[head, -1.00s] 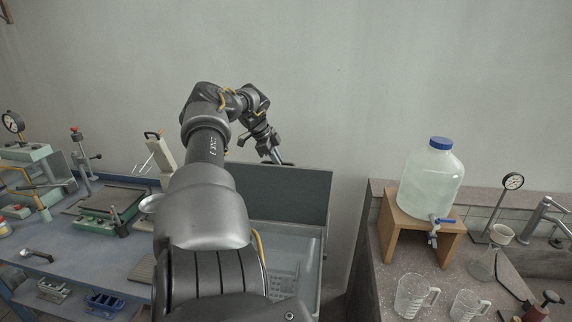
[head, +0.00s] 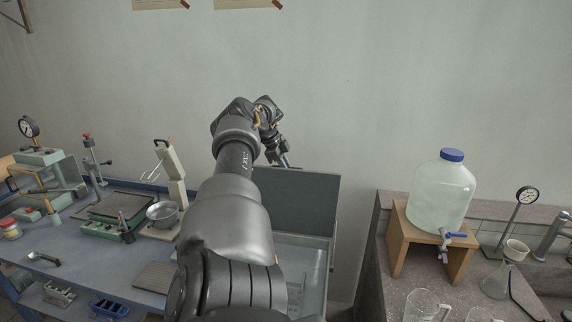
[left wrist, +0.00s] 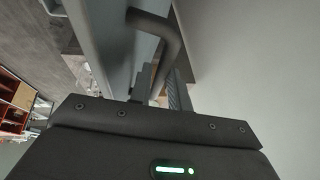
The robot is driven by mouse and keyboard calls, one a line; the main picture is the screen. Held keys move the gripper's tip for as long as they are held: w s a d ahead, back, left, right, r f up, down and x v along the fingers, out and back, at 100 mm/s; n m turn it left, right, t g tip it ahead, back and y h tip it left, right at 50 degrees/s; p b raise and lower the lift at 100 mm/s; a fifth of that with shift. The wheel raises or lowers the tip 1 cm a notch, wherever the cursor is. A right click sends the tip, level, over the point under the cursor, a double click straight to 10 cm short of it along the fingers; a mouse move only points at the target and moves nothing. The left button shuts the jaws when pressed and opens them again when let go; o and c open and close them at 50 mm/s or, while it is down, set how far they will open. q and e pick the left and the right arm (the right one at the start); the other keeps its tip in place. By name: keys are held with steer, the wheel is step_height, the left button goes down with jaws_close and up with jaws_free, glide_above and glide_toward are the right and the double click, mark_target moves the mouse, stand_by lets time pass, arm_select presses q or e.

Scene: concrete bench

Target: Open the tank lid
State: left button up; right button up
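The tank (head: 318,275) stands between the two benches, with its pale inside showing. Its flat grey lid (head: 300,205) is raised and stands steeply at the back of the opening. My left arm reaches over the tank, and my left gripper (head: 288,162) is at the lid's top edge, partly hidden there. In the left wrist view a dark bent bar handle (left wrist: 160,30) runs down between the finger area of my left gripper (left wrist: 162,88). I cannot tell whether the fingers press on it. My right gripper is not in view.
The left blue bench (head: 90,265) holds gauges, stands and a metal bowl (head: 163,213). On the right bench (head: 395,290) a water jug (head: 440,195) with a blue tap stands on a wooden stand (head: 410,240), near glass beakers (head: 427,305). The wall is close behind the lid.

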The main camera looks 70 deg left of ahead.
arm_select(q)
steer(key=shift+o, duration=1.1)
steer(key=shift+w+a+f, duration=0.15)
steer(key=shift+a+f, duration=0.15)
steer(key=shift+a, duration=0.05)
steer(key=shift+o, duration=0.2)
steer(key=shift+w+a+f, duration=0.15)
steer(key=shift+a+f, duration=0.1)
steer(key=shift+a, duration=0.05)
steer(key=shift+d+r, duration=0.25)
steer(key=shift+r, duration=0.15)
steer(key=shift+s+d+r, duration=0.1)
steer(key=shift+s+r, duration=0.15)
steer(key=shift+r, duration=0.2)
steer(key=shift+s+r, duration=0.1)
steer(key=shift+r, duration=0.2)
steer(key=b+v, duration=0.2)
steer(key=v, duration=0.7)
steer(key=shift+a, duration=0.25)
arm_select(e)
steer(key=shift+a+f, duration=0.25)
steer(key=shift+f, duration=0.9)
